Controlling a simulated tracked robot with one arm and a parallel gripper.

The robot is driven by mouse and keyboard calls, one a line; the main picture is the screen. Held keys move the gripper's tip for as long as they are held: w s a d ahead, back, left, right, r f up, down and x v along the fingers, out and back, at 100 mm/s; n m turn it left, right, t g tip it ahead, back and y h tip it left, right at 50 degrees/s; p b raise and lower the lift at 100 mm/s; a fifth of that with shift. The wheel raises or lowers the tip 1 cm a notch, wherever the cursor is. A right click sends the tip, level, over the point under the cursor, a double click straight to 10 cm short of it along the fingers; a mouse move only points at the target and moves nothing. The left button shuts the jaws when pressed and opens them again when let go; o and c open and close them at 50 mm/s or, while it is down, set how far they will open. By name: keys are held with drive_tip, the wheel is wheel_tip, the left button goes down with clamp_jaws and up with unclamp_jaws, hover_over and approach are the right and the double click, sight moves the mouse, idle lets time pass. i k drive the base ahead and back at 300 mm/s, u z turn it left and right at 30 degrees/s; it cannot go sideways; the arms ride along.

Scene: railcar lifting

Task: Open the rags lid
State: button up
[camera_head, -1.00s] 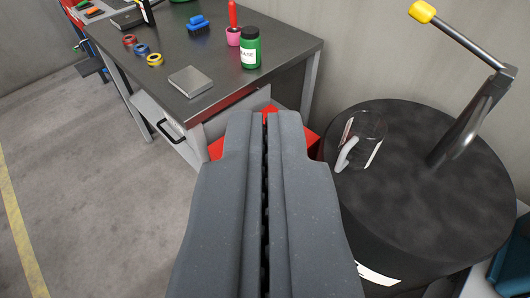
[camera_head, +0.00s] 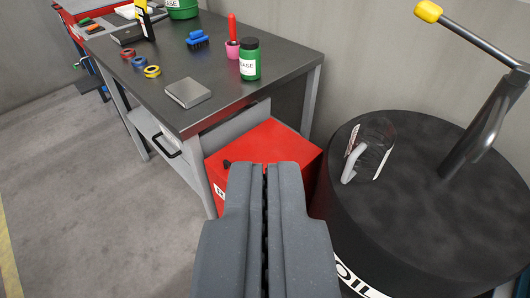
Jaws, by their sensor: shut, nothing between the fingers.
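A red box (camera_head: 262,146) with a flat red top stands on the floor between the workbench and the black drum. A small black knob or handle shows at the left of its top, and part of a white label shows on its front side. I take it for the rags bin; the label is mostly hidden, and the top looks closed. My gripper (camera_head: 266,168) is shut and empty. It points at the red box, and its fingertips cover the near part of the box in the picture. I cannot tell whether they touch it.
A dark-topped workbench (camera_head: 150,90) stands at the left, holding a green jar (camera_head: 249,60), a metal block (camera_head: 188,92) and tape rolls. A black oil drum (camera_head: 410,215) with a pump lever (camera_head: 490,125) and a clear jug (camera_head: 368,150) stands close at the right. Floor at the left is clear.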

sight(271, 141)
drive_tip(key=u, duration=0.05)
drive_tip(key=k, duration=0.6)
drive_tip(key=u, duration=0.2)
drive_tip(key=i, duration=0.85)
drive_tip(key=z, duration=0.45)
drive_tip(key=i, duration=0.75)
drive_tip(key=z, duration=0.55)
